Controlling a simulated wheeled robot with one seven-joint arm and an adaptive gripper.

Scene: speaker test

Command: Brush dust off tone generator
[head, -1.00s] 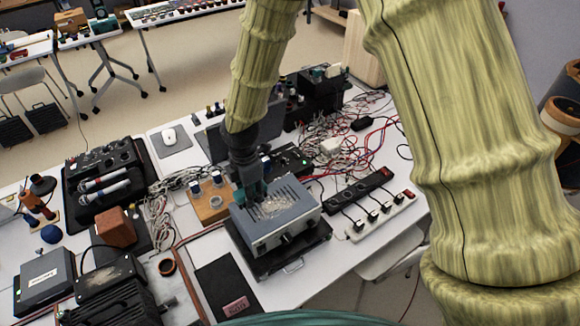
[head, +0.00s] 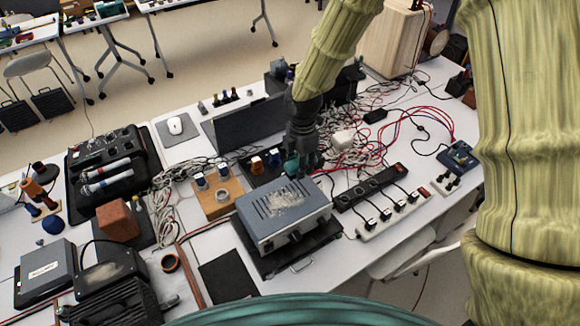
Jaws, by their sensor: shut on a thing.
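The tone generator appears to be the blue-grey metal box (head: 283,217) with slots in its top, on a black tray (head: 300,257) at the table's middle. A pale, grainy patch of dust (head: 278,202) lies on its top. My gripper (head: 302,172) is at the box's far right edge, behind the dust patch. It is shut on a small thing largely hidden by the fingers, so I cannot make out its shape. I cannot tell whether that thing touches the box.
A white power strip (head: 392,214) and a black one (head: 368,187) lie to the right. A wooden block with knobs (head: 216,198) stands close on the left. Tangled cables (head: 345,150) lie behind. A black pad (head: 228,278) lies in front left.

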